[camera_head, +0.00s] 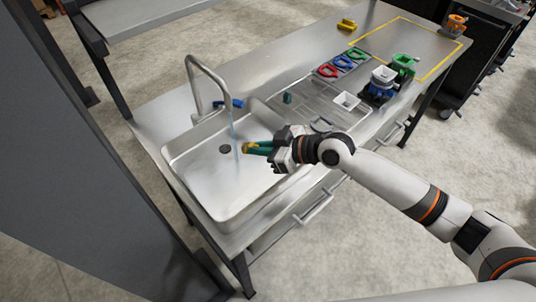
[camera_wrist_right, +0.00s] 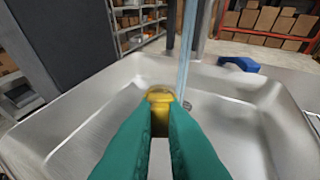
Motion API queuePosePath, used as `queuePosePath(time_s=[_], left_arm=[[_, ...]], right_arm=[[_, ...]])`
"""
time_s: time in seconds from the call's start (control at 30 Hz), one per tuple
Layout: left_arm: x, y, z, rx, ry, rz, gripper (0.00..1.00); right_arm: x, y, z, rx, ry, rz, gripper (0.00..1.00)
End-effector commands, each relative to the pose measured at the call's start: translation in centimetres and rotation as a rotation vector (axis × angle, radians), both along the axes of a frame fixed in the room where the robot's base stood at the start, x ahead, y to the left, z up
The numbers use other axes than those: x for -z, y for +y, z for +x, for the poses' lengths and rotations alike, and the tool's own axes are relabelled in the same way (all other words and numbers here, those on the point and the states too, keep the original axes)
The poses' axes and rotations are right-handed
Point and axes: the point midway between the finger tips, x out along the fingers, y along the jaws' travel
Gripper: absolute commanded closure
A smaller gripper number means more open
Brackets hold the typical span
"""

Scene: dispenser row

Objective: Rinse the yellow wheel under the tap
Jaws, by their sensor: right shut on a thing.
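My right gripper (camera_head: 258,148), with teal fingers, is shut on the yellow wheel (camera_head: 247,149) and holds it over the sink basin (camera_head: 212,180). In the right wrist view the yellow wheel (camera_wrist_right: 160,95) sits between the fingertips (camera_wrist_right: 166,112), which hide part of it. The tap (camera_head: 197,72) arches over the sink, and a thin water stream (camera_head: 234,138) falls from it. In the wrist view the stream (camera_wrist_right: 187,50) runs just right of the wheel; I cannot tell whether it touches. My left gripper is out of view.
A blue object (camera_head: 230,103) lies behind the basin near the tap. Right of the sink are a small teal block (camera_head: 288,98), a white cup (camera_head: 346,101) and coloured rings (camera_head: 328,70). A yellow piece (camera_head: 346,24) lies near the far edge. The sink's left side is clear.

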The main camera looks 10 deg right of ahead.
Motion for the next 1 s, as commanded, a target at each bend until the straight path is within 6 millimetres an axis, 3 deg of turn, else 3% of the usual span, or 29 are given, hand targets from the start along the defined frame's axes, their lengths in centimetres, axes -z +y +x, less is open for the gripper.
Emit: queuePosePath(time_s=[0.5,1.0], left_arm=[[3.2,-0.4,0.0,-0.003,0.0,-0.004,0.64],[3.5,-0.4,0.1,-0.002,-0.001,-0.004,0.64]], right_arm=[[0.8,3.4,4.6,-0.001,-0.002,0.0,1.0],[0.5,4.0,5.4,-0.001,0.001,-0.001,1.0]])
